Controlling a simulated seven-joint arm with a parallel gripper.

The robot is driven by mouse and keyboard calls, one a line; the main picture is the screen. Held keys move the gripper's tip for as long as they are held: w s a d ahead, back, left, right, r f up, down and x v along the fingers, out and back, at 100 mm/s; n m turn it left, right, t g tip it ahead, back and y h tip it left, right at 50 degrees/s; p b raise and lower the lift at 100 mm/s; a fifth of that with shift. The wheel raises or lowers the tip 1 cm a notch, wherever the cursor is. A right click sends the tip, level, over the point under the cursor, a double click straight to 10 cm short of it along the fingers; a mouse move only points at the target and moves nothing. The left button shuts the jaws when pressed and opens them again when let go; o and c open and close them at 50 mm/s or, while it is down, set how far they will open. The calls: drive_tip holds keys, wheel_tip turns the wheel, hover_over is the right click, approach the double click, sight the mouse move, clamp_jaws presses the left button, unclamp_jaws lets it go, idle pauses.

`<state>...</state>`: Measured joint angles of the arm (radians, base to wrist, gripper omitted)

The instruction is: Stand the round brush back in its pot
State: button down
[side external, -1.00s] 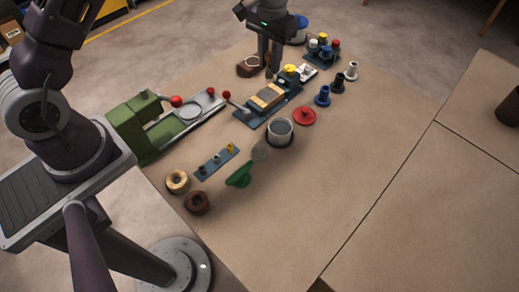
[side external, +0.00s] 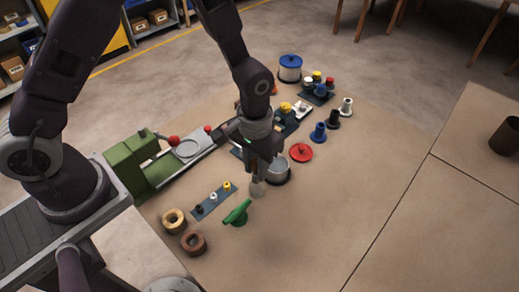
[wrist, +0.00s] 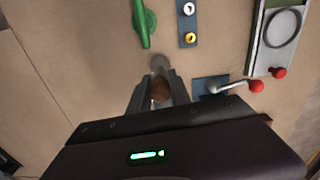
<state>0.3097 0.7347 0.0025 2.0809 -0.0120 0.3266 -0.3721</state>
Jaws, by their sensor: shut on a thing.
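My gripper (side external: 258,180) points down over the table beside the open grey pot (side external: 279,172), on the pot's left. In the wrist view, a brown rounded thing, which I take for the round brush (wrist: 160,92), shows between my closed fingers. Most of it is hidden by the fingers in the side view. A pale grey, blurred round thing (side external: 257,190) sits just below my fingertips; it also shows beyond them in the wrist view (wrist: 159,63). I cannot tell whether it touches what I hold. The pot is partly covered by my gripper.
A red lid (side external: 301,153) lies behind the pot. A green machine (side external: 140,160) stands further left. The table's right front is bare.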

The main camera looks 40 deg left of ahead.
sight(256, 172)
drive_tip(key=shift+f, duration=2.05)
drive_tip(key=shift+f, duration=0.55)
drive_tip(key=c, duration=1.5)
unclamp_jaws()
wheel_tip(256, 172, up, 10)
drive_tip(key=shift+f, duration=0.15)
drive_tip(key=shift+r, duration=0.65)
